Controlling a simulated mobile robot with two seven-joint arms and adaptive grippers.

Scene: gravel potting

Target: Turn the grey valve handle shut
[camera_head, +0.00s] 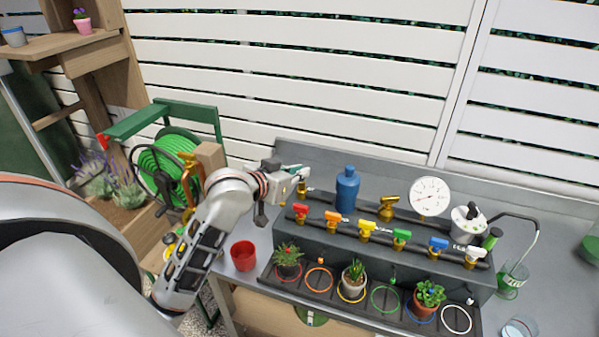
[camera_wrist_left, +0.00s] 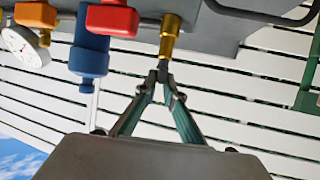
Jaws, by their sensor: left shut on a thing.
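My left gripper (camera_head: 301,172) is at the back left end of the dark valve bench, above a brass valve body (camera_head: 302,188). In the left wrist view its two fingers (camera_wrist_left: 163,74) come together at the end of the same brass body (camera_wrist_left: 170,38). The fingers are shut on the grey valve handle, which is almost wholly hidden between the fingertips. Its exact angle cannot be told. My right gripper is not in view.
A blue filter bottle (camera_head: 347,188) stands just right of the gripper, with a pressure gauge (camera_head: 430,197) farther right. A row of coloured valves, including a red one (camera_head: 300,210), runs in front. A red cup (camera_head: 243,256) stands at the bench's left.

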